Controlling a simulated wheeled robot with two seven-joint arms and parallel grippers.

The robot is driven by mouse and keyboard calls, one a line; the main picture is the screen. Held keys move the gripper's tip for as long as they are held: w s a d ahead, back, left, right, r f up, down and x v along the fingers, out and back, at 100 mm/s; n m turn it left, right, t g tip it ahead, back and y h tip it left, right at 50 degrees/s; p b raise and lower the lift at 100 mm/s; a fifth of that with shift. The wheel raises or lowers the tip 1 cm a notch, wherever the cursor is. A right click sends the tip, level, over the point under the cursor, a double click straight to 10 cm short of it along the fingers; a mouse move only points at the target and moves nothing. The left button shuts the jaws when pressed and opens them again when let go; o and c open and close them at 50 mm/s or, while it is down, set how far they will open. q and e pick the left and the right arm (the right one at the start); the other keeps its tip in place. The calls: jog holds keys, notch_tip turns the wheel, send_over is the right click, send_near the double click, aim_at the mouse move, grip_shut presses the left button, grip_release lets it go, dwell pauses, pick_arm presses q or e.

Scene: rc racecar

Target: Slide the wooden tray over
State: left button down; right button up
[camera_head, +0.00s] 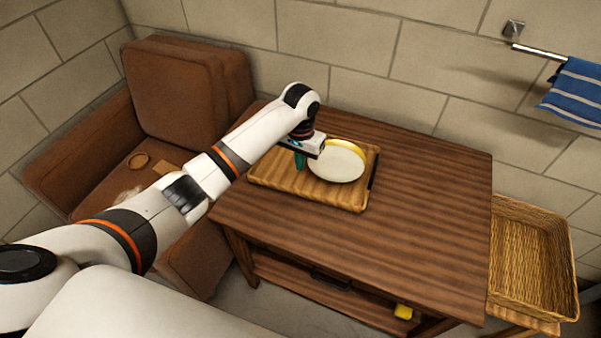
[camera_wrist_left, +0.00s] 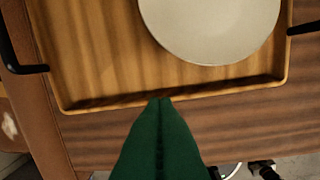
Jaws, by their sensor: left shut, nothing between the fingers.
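The wooden tray (camera_head: 330,196) lies on the left part of the brown wooden table, with a dark handle at its right end. It also shows in the left wrist view (camera_wrist_left: 100,62), with a black handle at each side. A pale plate with a yellow rim (camera_head: 338,164) rests on the tray; it shows in the left wrist view (camera_wrist_left: 212,30) too. My left gripper (camera_head: 300,160) is over the left part of the tray beside the plate. Its green fingers (camera_wrist_left: 162,102) are shut and empty, with tips at the tray's rim in the wrist view. Contact is unclear. My right gripper is out of view.
The tabletop (camera_head: 430,220) is clear to the right of the tray. A wicker basket (camera_head: 530,205) stands beyond the table's right edge. A brown armchair (camera_head: 175,100) is at the left. A blue striped towel (camera_head: 575,92) hangs on the wall.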

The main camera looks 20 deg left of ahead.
aim_at(276, 230)
pick_arm(q)
notch_tip(276, 230, down, 9)
jog(key=shift+f+b, duration=0.1)
jog(key=shift+b, duration=0.45)
jog(key=shift+s+r+p, duration=0.2)
jog(key=shift+p, duration=0.3)
jog(key=s+p, duration=0.4)
jog(key=p, duration=0.1)
jog(key=s+p, duration=0.1)
jog(key=p, duration=0.2)
jog(key=shift+s+a+r, duration=0.25)
jog(key=shift+s+a, duration=0.05)
jog(key=shift+s, duration=0.1)
jog(key=s+p, duration=0.4)
jog(key=s, duration=0.1)
jog(key=s+p, duration=0.2)
jog(key=p, duration=0.1)
jog(key=shift+s+a+f, duration=0.2)
jog(key=shift+a, duration=0.2)
jog(key=shift+s+f, duration=0.1)
jog(key=shift+s, duration=0.1)
jog(key=shift+f, duration=0.15)
